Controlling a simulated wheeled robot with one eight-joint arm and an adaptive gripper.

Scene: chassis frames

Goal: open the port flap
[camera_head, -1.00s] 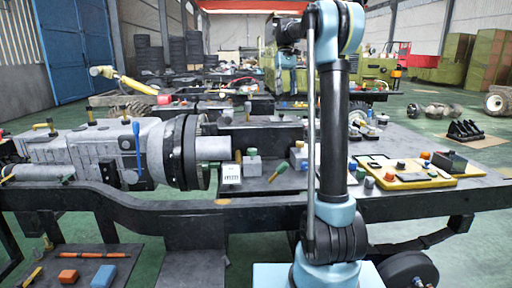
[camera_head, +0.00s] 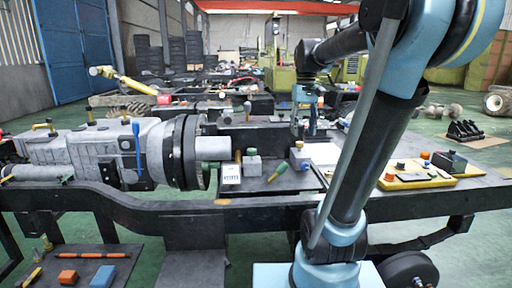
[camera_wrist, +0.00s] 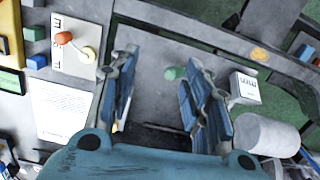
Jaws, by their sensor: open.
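I cannot make out with certainty which part is the port flap. My gripper (camera_wrist: 160,62) is open and empty, its two blue-grey fingers apart over the bench. In the head view my gripper (camera_head: 305,132) hangs above the middle of the bench, near small grey blocks. A grey block with a green top (camera_head: 252,163) stands on the bench left of it. In the wrist view a green knob (camera_wrist: 175,73) shows between the fingers, near the right one. A dark recessed area lies below the fingers, partly hidden by them. No contact is visible.
A white labelled box (camera_head: 231,174) stands beside the grey shaft (camera_head: 213,149) of the large gearbox assembly (camera_head: 80,150). A yellow tray (camera_head: 425,183) with small parts lies at the right. A grey plate with an orange-tipped lever (camera_wrist: 80,42) and a white sheet (camera_wrist: 60,112) lie left of my fingers.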

